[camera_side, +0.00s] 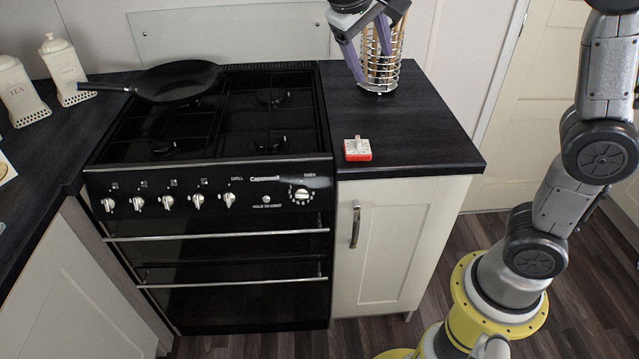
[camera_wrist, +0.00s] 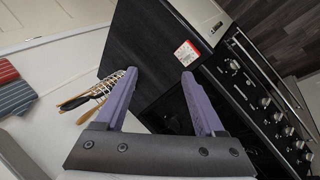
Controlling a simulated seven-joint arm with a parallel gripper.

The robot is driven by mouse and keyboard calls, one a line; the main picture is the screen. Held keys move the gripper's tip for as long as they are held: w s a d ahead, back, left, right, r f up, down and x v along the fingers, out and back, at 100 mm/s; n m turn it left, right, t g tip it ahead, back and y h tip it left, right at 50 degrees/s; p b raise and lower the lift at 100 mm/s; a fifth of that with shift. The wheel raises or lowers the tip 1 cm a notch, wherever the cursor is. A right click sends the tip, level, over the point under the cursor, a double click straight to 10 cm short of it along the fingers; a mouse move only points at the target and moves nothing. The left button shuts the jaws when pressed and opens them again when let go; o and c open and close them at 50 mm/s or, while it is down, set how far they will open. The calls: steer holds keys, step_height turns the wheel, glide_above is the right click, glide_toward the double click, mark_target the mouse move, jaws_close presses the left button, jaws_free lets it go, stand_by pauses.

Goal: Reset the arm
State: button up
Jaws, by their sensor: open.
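My gripper (camera_side: 367,58) is at the top of the side view, with its purple fingers in front of or beside a wire utensil holder (camera_side: 381,80); I cannot tell if they touch. In the wrist view my gripper (camera_wrist: 160,77) is open, with its two purple fingers spread and nothing between them but dark worktop. The utensil holder with wooden-handled utensils (camera_wrist: 97,91) shows left of the left finger, partly hidden by it. A small red and white timer (camera_side: 357,149) sits on the right worktop near its front edge; it also shows in the wrist view (camera_wrist: 187,52).
A black hob and cooker (camera_side: 215,140) stands left of the worktop (camera_side: 425,125). A black pan (camera_side: 180,80) sits on its back left, its handle pointing left. Cream canisters (camera_side: 18,92) stand at far left. The worktop right of the timer is clear.

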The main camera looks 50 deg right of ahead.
steer(key=s+d+f+t+y, duration=0.1)
steer(key=s+d+t+y, duration=0.15)
steer(key=s, duration=1.05)
steer(key=s+a+f+n+t+y, duration=0.2)
steer(key=s+a+f, duration=0.3)
steer(key=f, duration=0.4)
steer(key=shift+a+f+t+y, duration=0.15)
steer(key=shift+a+t+y, duration=0.3)
steer(key=shift+y, duration=0.4)
